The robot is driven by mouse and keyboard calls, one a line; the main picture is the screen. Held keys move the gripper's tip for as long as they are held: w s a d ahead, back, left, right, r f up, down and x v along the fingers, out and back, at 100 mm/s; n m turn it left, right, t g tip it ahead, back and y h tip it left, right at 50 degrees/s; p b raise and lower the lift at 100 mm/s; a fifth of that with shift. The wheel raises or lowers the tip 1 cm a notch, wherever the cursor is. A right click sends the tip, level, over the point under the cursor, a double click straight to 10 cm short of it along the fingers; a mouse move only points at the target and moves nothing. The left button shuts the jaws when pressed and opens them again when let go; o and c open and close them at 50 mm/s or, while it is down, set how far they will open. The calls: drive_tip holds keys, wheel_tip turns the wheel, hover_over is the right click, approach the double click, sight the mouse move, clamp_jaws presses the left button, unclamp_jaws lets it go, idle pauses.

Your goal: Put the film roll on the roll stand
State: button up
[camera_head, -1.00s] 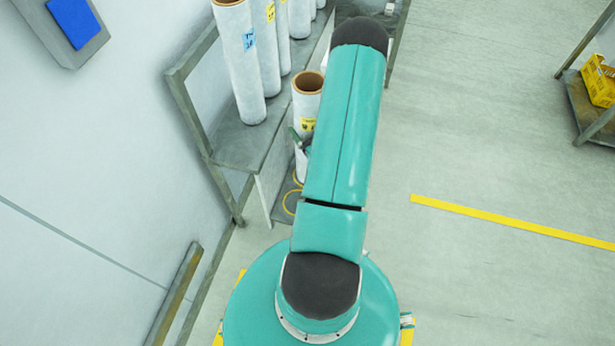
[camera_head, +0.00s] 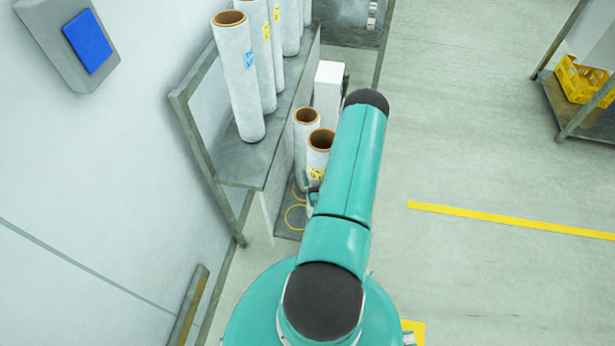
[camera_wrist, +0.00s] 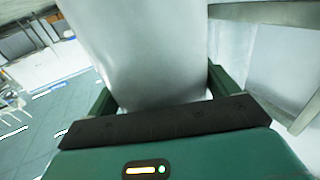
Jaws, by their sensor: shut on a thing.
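The film roll (camera_head: 321,161), a white upright cylinder with a brown core and a yellow label, is in my gripper. My gripper (camera_wrist: 162,92) is shut on it, with one green finger on each side of the white surface in the wrist view. In the head view my arm hides most of the gripper and part of the roll. A low dark stand base (camera_head: 287,231) with yellow rings lies just left of and below the held roll. I cannot tell whether the roll's bottom touches it. Another short roll (camera_head: 303,150) stands right behind the held one.
A grey shelf (camera_head: 237,167) with several tall white rolls (camera_head: 243,90) is left of the held roll. A white box (camera_head: 328,88) stands behind. A yellow crate (camera_head: 578,82) sits on a rack at far right. The floor right of my arm is clear.

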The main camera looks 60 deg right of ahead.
drive_tip(key=w+d+f, duration=0.5)
drive_tip(key=w+f, duration=0.4)
drive_tip(key=f, duration=0.2)
drive_tip(key=shift+d+f, duration=0.15)
drive_tip(key=shift+d, duration=0.15)
drive_tip(key=shift+s+f, duration=0.1)
drive_tip(key=shift+f, duration=0.05)
drive_tip(key=o, duration=1.5)
drive_tip(key=shift+o, duration=0.2)
drive_tip(key=v, duration=1.2)
